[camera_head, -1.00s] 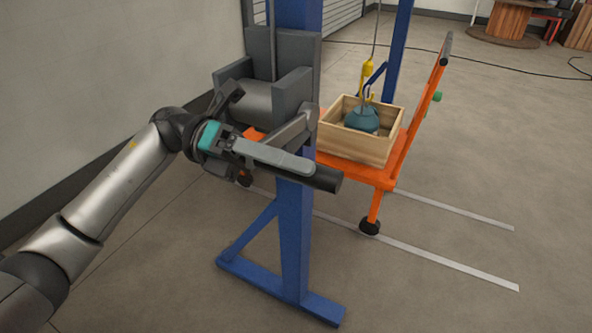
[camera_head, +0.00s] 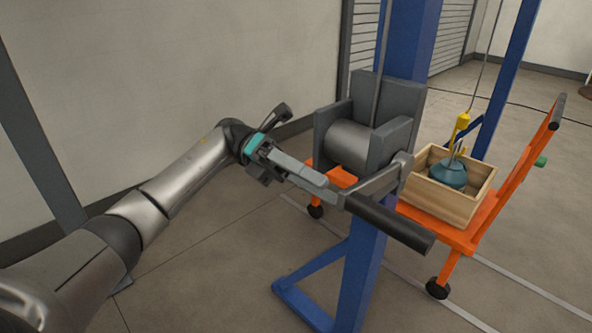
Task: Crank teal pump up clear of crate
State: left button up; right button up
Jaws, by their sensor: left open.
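The teal pump (camera_head: 449,174) sits inside the open wooden crate (camera_head: 452,206), its lower part hidden by the crate walls. A yellow hook (camera_head: 462,124) on a cable hangs right at its top. The grey winch (camera_head: 352,143) is on the blue post, with a grey crank arm (camera_head: 384,182) ending in a black handle (camera_head: 395,224) that points to the lower right. My left gripper (camera_head: 325,188) is open and empty, its fingers just left of the handle's near end. I cannot tell whether they touch it. My right gripper is out of view.
The crate stands on an orange cart (camera_head: 445,233) with black wheels and an upright orange handle frame. The blue post (camera_head: 362,275) with its foot stands in front of the cart. Open floor lies at the lower left and a wall behind my arm.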

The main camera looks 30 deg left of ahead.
pick_arm(q)
jog(key=shift+v, duration=2.2)
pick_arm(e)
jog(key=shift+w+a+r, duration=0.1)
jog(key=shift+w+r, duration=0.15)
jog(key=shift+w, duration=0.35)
